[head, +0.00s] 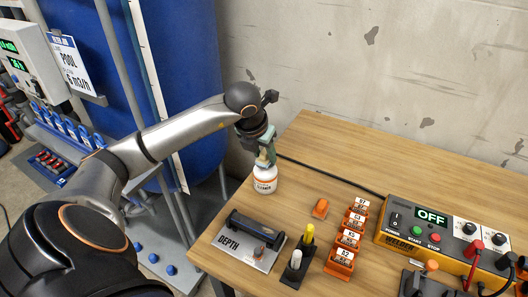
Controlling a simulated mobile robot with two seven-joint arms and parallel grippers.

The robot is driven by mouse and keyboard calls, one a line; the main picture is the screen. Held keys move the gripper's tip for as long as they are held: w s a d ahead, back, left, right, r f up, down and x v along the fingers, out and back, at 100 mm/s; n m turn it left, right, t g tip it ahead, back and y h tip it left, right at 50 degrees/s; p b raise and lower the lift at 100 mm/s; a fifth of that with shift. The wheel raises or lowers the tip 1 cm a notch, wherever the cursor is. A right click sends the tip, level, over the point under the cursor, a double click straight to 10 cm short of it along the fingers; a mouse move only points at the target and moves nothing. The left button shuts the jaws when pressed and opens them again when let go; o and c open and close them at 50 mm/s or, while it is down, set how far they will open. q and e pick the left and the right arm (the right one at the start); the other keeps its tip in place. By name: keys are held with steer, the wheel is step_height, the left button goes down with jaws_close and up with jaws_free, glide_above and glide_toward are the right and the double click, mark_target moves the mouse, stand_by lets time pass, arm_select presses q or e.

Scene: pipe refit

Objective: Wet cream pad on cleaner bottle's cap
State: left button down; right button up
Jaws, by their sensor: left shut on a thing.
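The cleaner bottle (265,183) is white with an orange-banded label. It stands upright on the wooden table near its left edge. My left gripper (264,160) points down right over the bottle's top and is shut on a small cream pad (263,163). The pad is at the bottle's cap; the gripper mostly hides the cap, and I cannot tell whether pad and cap touch. My right gripper is not in view.
In front are a depth gauge (240,255), a marker holder (297,268), orange numbered blocks (346,240) and a small orange piece (320,208). A yellow welder box (430,235) reading OFF stands right.

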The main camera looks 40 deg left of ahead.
mark_target(264, 152)
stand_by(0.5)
arm_select(q)
steer(key=shift+r+p, duration=2.45)
steer(key=shift+r, duration=1)
